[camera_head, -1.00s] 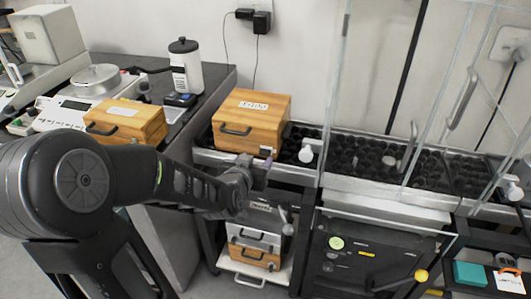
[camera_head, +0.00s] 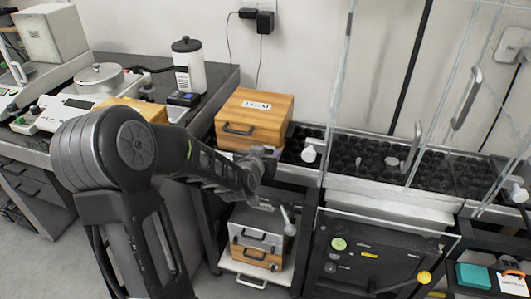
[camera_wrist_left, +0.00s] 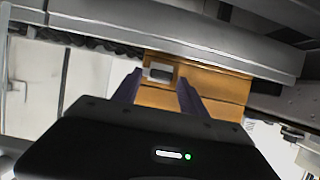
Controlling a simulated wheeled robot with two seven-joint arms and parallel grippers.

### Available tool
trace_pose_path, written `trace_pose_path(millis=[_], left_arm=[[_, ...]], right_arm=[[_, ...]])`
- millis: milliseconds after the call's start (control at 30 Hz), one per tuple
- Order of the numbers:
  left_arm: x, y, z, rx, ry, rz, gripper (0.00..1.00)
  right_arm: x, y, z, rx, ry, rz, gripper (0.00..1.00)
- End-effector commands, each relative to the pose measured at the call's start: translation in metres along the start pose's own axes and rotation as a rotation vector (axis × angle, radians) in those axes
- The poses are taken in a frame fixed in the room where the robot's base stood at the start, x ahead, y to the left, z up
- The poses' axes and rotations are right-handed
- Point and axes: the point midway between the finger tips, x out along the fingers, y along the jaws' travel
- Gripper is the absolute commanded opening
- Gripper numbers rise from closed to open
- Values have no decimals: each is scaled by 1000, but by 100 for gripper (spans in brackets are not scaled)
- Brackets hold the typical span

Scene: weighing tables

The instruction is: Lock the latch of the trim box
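A light wooden box (camera_head: 250,118) with a dark front handle and a small white label on its lid stands on the black-pebbled bench; I take it as the trim box, though the label is hard to read. My left gripper (camera_head: 263,160) is at the lower right of its front. In the left wrist view the gripper (camera_wrist_left: 159,88) is open, its two dark purple fingers apart. A small grey latch (camera_wrist_left: 160,72) on the wooden box (camera_wrist_left: 208,85) shows between and just beyond the fingertips. I cannot tell whether they touch it. My right gripper is not in view.
Another wooden box (camera_head: 150,107), partly behind my left arm, sits near a scale (camera_head: 75,107) and a white canister (camera_head: 188,68). A glass enclosure (camera_head: 400,100) stands right. A lower shelf (camera_head: 252,283) holds stacked boxes below the gripper.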

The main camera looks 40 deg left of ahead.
Motion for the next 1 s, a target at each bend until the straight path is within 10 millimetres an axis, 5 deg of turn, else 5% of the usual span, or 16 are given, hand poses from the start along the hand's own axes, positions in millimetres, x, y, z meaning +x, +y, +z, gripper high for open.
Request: trace_pose_path(millis=[567, 1000], left_arm=[[0, 0, 0, 0, 0, 0, 1], [0, 0, 1, -21, 1, 10, 0]], right_arm=[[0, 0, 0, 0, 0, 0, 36], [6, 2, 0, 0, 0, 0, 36]])
